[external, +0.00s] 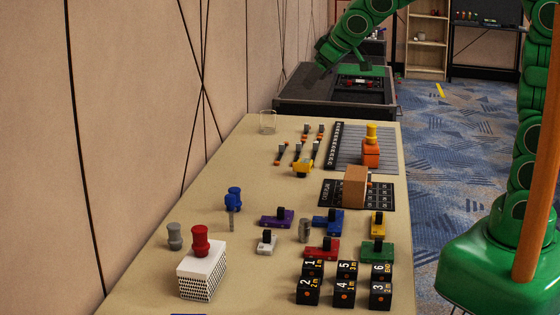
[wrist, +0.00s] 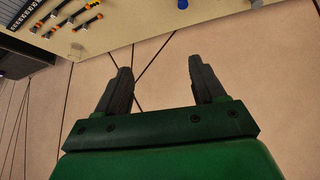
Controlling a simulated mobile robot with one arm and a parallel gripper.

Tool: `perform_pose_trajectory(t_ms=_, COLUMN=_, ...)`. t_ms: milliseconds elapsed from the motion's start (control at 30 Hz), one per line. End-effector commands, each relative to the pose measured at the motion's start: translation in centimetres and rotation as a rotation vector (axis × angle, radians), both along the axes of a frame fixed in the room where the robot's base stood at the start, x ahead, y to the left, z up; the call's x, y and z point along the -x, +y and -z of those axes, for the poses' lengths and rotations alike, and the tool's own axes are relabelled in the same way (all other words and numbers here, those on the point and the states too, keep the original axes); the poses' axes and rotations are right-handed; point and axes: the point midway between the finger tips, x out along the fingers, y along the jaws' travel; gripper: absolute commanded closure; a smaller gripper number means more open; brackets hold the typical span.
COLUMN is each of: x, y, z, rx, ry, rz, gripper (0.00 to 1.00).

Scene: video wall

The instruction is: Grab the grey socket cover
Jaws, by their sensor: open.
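My gripper (wrist: 158,66) is open and empty in the wrist view, with its two dark fingers apart in front of the beige wall. In the external view my arm reaches high over the far end of the table, well away from the pieces at the near end. A grey knob-shaped piece (external: 174,236) stands at the table's left side. A grey ribbed cylinder (external: 304,231) stands upright among coloured blocks. I cannot tell which of these two is the grey socket cover. Neither can be made out in the wrist view.
A white box (external: 203,271) with a red knob (external: 200,240) stands beside the grey knob. A blue knob (external: 234,198) is behind them. Black numbered cubes (external: 344,294) crowd the near right. The wall (external: 130,120) runs along the table's left edge; the table's (external: 215,170) left-middle is clear.

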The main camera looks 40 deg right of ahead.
Motion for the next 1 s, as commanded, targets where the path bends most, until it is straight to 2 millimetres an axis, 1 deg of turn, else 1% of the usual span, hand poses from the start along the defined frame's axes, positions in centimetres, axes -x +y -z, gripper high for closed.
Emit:
perform_pose_trajectory(t_ms=33, x=-1.1, y=2.4, z=0.2, rx=-0.022, ry=-0.026, rz=-0.038, gripper=0.31)
perform_pose_trajectory(t_ms=67, x=-1.7, y=3.7, z=0.2, rx=-0.037, ry=-0.044, rz=-0.058, gripper=0.31)
perform_pose_trajectory(t_ms=100, x=-2.5, y=5.5, z=0.2, rx=-0.059, ry=-0.068, rz=-0.086, gripper=0.31)
perform_pose_trajectory(t_ms=167, x=-3.5, y=8.2, z=0.3, rx=-0.089, ry=-0.099, rz=-0.128, gripper=0.31)
perform_pose_trajectory(t_ms=200, x=-4.2, y=10.0, z=0.1, rx=-0.113, ry=-0.125, rz=-0.156, gripper=0.31)
perform_pose_trajectory(t_ms=267, x=-4.9, y=12.8, z=0.2, rx=-0.147, ry=-0.154, rz=-0.199, gripper=0.31)
perform_pose_trajectory(t_ms=300, x=-5.2, y=14.7, z=0.3, rx=-0.172, ry=-0.172, rz=-0.228, gripper=0.31)
perform_pose_trajectory(t_ms=367, x=-5.6, y=17.4, z=0.5, rx=-0.205, ry=-0.196, rz=-0.271, gripper=0.31)
perform_pose_trajectory(t_ms=400, x=-5.7, y=19.1, z=0.4, rx=-0.229, ry=-0.213, rz=-0.298, gripper=0.31)
perform_pose_trajectory(t_ms=500, x=-5.8, y=22.4, z=0.7, rx=-0.272, ry=-0.237, rz=-0.350, gripper=0.31)
perform_pose_trajectory(t_ms=600, x=-5.7, y=24.7, z=0.8, rx=-0.309, ry=-0.256, rz=-0.388, gripper=0.31)
perform_pose_trajectory(t_ms=733, x=-5.5, y=27.3, z=0.8, rx=-0.346, ry=-0.276, rz=-0.433, gripper=0.31)
perform_pose_trajectory(t_ms=800, x=-5.3, y=28.5, z=1.0, rx=-0.364, ry=-0.282, rz=-0.452, gripper=0.31)
perform_pose_trajectory(t_ms=1000, x=-4.7, y=31.2, z=1.4, rx=-0.402, ry=-0.294, rz=-0.498, gripper=0.31)
